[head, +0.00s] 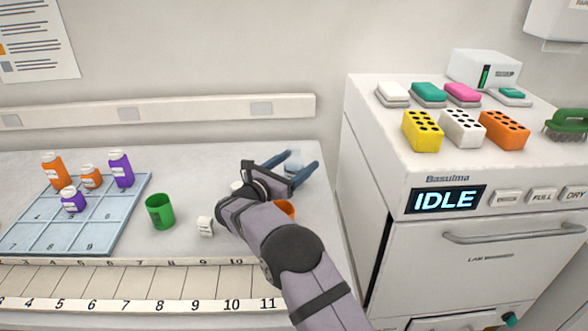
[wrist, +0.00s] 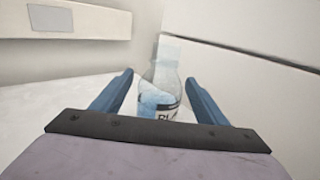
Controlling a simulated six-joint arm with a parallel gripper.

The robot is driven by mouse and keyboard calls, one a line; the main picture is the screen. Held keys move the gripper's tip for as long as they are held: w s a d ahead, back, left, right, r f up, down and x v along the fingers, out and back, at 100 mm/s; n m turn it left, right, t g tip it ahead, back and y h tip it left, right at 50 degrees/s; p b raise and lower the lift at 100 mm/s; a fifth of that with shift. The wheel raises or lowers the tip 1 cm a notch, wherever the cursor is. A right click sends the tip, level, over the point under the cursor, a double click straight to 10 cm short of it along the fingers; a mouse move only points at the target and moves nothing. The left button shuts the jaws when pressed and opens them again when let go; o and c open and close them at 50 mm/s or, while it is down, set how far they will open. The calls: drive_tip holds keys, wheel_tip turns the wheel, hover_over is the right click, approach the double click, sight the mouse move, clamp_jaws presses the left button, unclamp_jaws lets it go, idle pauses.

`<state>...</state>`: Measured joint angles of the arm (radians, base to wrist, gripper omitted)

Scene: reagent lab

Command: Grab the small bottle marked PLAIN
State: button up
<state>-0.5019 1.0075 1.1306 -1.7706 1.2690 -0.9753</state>
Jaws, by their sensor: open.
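A small clear bottle (wrist: 163,72) with pale blue contents stands upright in the wrist view. In the head view the bottle (head: 293,168) shows at the back right of the bench, partly hidden by the fingers. My gripper (head: 299,163) is open, with its blue fingers on either side of the bottle.
A white machine (head: 395,150) reading IDLE rises close to the right. A green cup (head: 160,212), a small white item (head: 205,227) and an orange cup (head: 287,208) are nearby. A blue numbered tray (head: 95,240) holds orange and purple bottles at left.

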drive_tip(key=shift+f+x, duration=0.2)
drive_tip(key=shift+x, duration=1.3)
drive_tip(key=shift+c, duration=0.7)
drive_tip(key=c, duration=1.1)
drive_tip(key=shift+r, duration=0.25)
drive_tip(key=shift+r+b, duration=0.3)
drive_tip(key=shift+r, duration=4.45)
